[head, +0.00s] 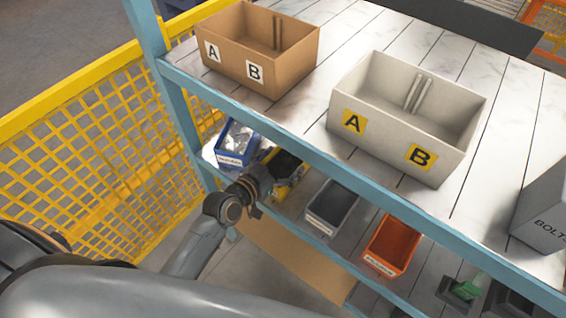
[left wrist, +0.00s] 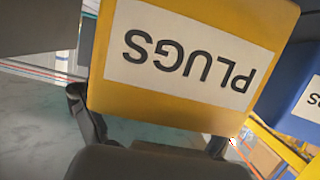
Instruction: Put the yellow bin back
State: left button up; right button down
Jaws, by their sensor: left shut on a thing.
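The yellow bin (head: 284,191) shows in part on the lower shelf level in the head view, between a blue bin and a grey bin. My left gripper (head: 262,186) is at its front and hides part of it. In the left wrist view the yellow bin (left wrist: 220,20) fills the upper middle, its white PLUGS label upside down. My left gripper (left wrist: 150,128) is shut on it, with dark fingers at its lower left and lower right. Whether the bin rests fully on the shelf I cannot tell. My right gripper is not in view.
The blue bin (head: 237,143) is close on the left, the grey bin (head: 332,206) and an orange bin (head: 392,245) on the right. The blue shelf beam (head: 300,155) runs above. A brown box (head: 257,51) and a pale box (head: 408,115) stand on top. Yellow mesh fencing (head: 90,150) is left.

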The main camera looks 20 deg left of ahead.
pick_arm(q)
jog(key=o, duration=1.3)
jog(key=shift+f, duration=0.15)
jog(key=shift+s+r, duration=0.1)
jog(key=shift+r, duration=0.1)
jog(key=shift+b+v, duration=0.6)
jog(key=shift+v, duration=5.3)
